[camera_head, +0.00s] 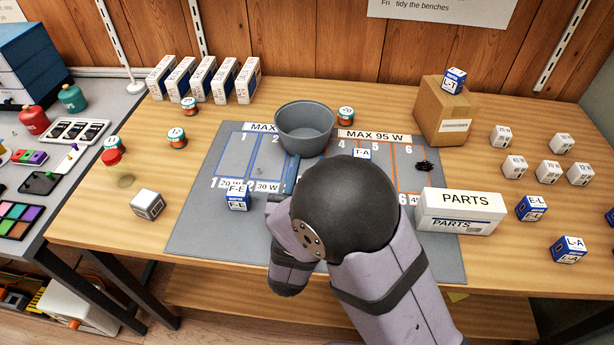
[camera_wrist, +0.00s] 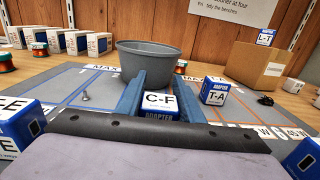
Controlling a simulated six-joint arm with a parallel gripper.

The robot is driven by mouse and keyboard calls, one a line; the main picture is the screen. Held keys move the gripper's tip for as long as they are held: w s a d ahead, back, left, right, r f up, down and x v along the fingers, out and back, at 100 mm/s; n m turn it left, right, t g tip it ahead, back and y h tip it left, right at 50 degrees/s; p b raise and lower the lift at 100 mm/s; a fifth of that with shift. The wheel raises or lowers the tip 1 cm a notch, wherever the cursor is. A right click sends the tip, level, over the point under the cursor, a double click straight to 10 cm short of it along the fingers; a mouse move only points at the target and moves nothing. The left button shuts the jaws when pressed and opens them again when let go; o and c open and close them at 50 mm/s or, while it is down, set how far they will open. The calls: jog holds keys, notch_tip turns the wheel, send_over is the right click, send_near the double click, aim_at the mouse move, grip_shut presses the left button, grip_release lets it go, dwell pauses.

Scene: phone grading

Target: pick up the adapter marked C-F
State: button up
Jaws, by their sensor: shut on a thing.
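The adapter marked C-F (camera_wrist: 160,102) is a small white and blue box. In the wrist view it sits between the two blue fingers of my gripper (camera_wrist: 150,98), which is shut on it. In the head view my arm hides the adapter, and the gripper shows only as a bit of blue finger (camera_head: 291,176) left of the arm's dark joint. The adapter T-A (camera_wrist: 214,91) stands just right of the right finger; its top also shows in the head view (camera_head: 362,153). I cannot tell whether C-F touches the mat.
A grey bowl (camera_head: 305,127) stands just beyond the gripper on the grey mat (camera_head: 200,225). Adapter F-E (camera_head: 238,198) is left of the gripper. A PARTS box (camera_head: 460,212) and a cardboard box (camera_head: 445,111) stand to the right. A screw (camera_wrist: 86,96) lies on the mat's left part.

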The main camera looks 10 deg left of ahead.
notch_tip(320, 180, up, 10)
jog(key=p, duration=0.1)
jog(key=shift+p, duration=0.3)
dwell(0.3)
